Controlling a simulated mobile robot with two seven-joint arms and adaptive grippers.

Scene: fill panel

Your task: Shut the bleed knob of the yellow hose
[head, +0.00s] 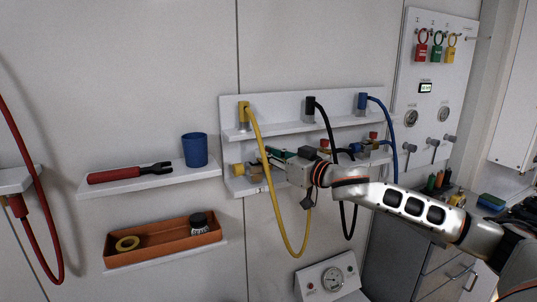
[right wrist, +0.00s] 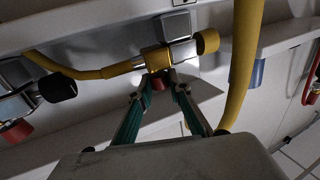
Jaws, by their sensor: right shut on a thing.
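The yellow hose (head: 270,190) hangs in a loop from a yellow plug (head: 244,113) on the upper ledge of the white panel. On the lower ledge is its yellow coupling (right wrist: 155,59), with a yellow round end (right wrist: 208,42) that also shows in the head view (head: 238,170). A small red bleed knob (right wrist: 158,83) sits on the coupling. My right gripper (right wrist: 160,88) is shut on this knob, its teal fingers on either side. In the head view my right gripper (head: 270,157) covers the knob. The knob's turn angle is unclear. My left gripper is not in view.
The black hose (head: 330,130) and blue hose (head: 385,115) hang right of the yellow one. A black round end (right wrist: 58,88) and another red knob (right wrist: 18,131) are close by. The yellow hose runs close beside my right gripper. A shelf (head: 150,182) holds a red-handled tool and blue cup.

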